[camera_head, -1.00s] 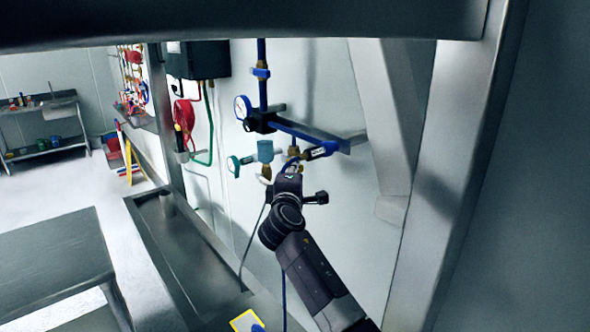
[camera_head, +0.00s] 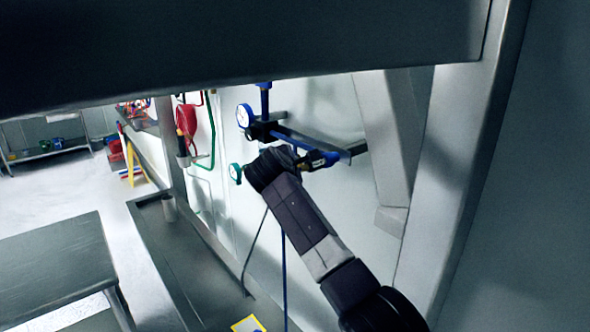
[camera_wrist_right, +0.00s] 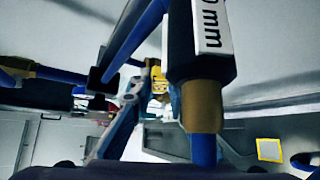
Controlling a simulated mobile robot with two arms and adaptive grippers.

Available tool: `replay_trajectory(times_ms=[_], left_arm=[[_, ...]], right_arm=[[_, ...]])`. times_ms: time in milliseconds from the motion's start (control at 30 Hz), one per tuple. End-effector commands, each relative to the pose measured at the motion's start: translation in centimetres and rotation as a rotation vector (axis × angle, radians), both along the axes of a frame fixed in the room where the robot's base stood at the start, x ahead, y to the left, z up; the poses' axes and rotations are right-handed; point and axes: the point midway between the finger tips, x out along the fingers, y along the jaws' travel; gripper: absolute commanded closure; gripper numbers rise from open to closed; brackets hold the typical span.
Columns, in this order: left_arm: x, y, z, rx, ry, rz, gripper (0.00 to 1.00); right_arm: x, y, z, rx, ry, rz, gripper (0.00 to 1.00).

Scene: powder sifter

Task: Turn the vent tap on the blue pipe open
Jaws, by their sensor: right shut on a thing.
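The blue pipe (camera_head: 264,97) runs down the wall to a blue horizontal section by a bracket. A black labelled fitting (camera_head: 318,160) sits at its right, and it is close up in the wrist view (camera_wrist_right: 203,45) with a brass nut below. My right arm reaches up to these pipes, hiding its gripper in the head view. In the wrist view my right gripper (camera_wrist_right: 150,98) is shut around a small yellow piece (camera_wrist_right: 157,78), which looks like the vent tap, partly hidden by the fingers and the fitting. My left gripper is not in view.
A round gauge (camera_head: 244,115) and a green-rimmed dial (camera_head: 235,172) are left of my wrist. A wide beam (camera_head: 230,50) crosses above. A grey table (camera_head: 55,265) is at lower left.

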Motion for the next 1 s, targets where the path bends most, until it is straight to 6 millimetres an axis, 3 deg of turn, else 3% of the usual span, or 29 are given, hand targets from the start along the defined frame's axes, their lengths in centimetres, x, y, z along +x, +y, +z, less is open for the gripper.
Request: replay_trajectory(times_ms=[700,733,800,867,1000], left_arm=[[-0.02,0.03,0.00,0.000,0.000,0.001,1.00],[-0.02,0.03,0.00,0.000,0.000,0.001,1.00],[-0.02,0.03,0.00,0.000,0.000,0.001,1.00],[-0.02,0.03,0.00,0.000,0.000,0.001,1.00],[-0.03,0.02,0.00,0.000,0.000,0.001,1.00]], right_arm=[[0.23,0.11,0.35,-0.045,0.059,-0.001,1.00],[0.23,0.11,0.35,-0.045,0.059,-0.001,0.81],[0.23,0.11,0.36,-0.044,0.058,-0.001,0.74],[0.23,0.11,0.36,-0.044,0.058,-0.001,0.67],[0.23,0.12,0.38,-0.043,0.058,-0.002,0.67]])
